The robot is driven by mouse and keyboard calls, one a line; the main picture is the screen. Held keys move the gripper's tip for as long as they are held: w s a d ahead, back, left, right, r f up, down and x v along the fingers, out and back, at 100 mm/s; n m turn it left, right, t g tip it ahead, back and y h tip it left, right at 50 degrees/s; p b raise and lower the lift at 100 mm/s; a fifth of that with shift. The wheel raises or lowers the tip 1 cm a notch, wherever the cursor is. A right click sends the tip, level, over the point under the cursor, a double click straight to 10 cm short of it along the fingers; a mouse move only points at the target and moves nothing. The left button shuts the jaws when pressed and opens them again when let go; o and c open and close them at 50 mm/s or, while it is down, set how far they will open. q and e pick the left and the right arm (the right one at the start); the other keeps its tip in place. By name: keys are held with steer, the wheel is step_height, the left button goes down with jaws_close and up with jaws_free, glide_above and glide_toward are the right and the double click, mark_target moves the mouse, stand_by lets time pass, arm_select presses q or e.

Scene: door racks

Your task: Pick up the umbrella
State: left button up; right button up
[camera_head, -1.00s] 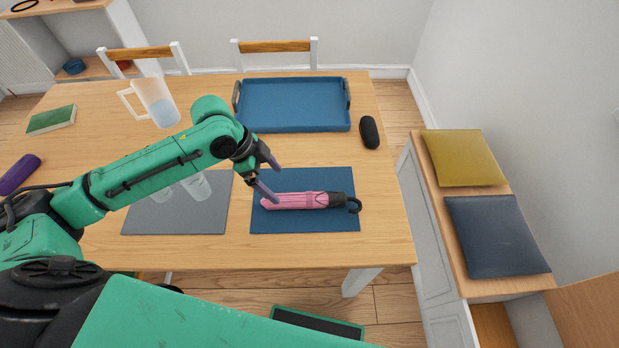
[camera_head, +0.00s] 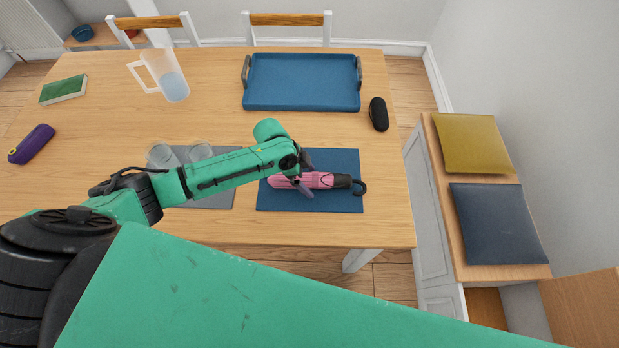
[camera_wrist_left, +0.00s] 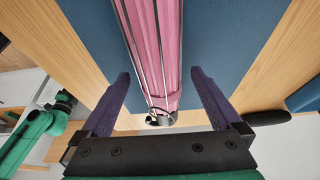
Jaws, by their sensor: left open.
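A folded pink umbrella (camera_head: 318,180) with a black handle and a wrist loop lies on the blue placemat (camera_head: 335,203) on the wooden table. In the left wrist view the umbrella (camera_wrist_left: 155,45) runs between the two open purple fingers of the gripper (camera_wrist_left: 160,92), with a gap on both sides. I cannot tell how far the fingertips are above the mat. My right gripper is not in the head view.
A blue tray (camera_head: 300,82) and a black case (camera_head: 378,114) are behind the mat. A clear jug (camera_head: 170,82), glasses (camera_head: 160,155) on a grey mat (camera_head: 222,192), a green book (camera_head: 63,89) and a purple case (camera_head: 32,143) are to the left. A bench with cushions (camera_head: 473,143) stands right.

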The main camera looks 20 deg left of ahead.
arm_select(q)
jaws_close()
steer(key=shift+w, duration=0.1)
